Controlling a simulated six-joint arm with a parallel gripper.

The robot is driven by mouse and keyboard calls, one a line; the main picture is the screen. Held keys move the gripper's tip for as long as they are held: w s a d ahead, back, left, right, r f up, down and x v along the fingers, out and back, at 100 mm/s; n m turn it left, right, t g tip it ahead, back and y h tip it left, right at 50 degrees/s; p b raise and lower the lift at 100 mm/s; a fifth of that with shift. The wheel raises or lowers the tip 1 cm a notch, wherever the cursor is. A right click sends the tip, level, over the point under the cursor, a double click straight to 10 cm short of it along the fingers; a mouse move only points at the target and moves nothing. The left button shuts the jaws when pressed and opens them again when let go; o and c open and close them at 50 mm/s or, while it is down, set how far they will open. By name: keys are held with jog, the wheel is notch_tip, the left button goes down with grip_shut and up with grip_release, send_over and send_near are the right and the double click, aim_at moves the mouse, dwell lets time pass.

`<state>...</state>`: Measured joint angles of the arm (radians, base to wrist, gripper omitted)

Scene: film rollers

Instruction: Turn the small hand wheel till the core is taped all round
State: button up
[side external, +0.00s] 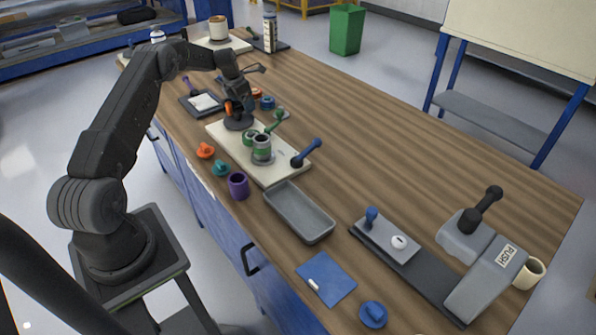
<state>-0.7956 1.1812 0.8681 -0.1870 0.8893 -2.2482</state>
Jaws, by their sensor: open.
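The cream base plate (285,172) of the film roller lies on the bench in the side external view. A grey and green upright core (262,150) stands on it, with a green roll (249,138) close behind. How far tape goes round the core is too small to tell. A dark round piece (238,123) at the plate's far left end looks like the small hand wheel, with an orange part (228,109) above it. My gripper (243,104) is open, pointing down at this wheel. Whether its fingers touch the wheel or the orange part cannot be told.
A blue-knobbed lever (307,153) and a green-knobbed lever (276,121) stick up near the plate. A purple cup (238,186), a teal piece (220,168) and an orange piece (205,150) stand along the front edge. A grey tray (299,212) lies nearer. The bench's right back is clear.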

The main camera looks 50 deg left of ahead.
aim_at(245, 113)
jog(key=shift+g+h, duration=0.3)
jog(key=shift+g, duration=0.1)
jog(key=f, duration=0.1)
jog(key=d+f, duration=0.1)
jog(key=f, duration=0.1)
jog(key=d+f, duration=0.1)
jog(key=shift+s+d+f, duration=0.1)
jog(key=shift+s+f, duration=0.25)
jog(key=shift+s, duration=0.05)
jog(key=shift+r, duration=0.45)
jog(key=shift+c, duration=0.3)
jog(key=shift+w+r, duration=0.1)
jog(key=shift+r, duration=0.75)
jog(key=c, duration=0.3)
jog(key=o, duration=0.4)
jog(key=shift+r, duration=0.65)
jog(key=shift+c, duration=0.2)
jog(key=shift+a+r, duration=0.15)
jog(key=shift+r, duration=0.7)
jog(key=shift+a+r, duration=0.1)
jog(key=shift+r, duration=0.7)
jog(key=shift+r, duration=0.1)
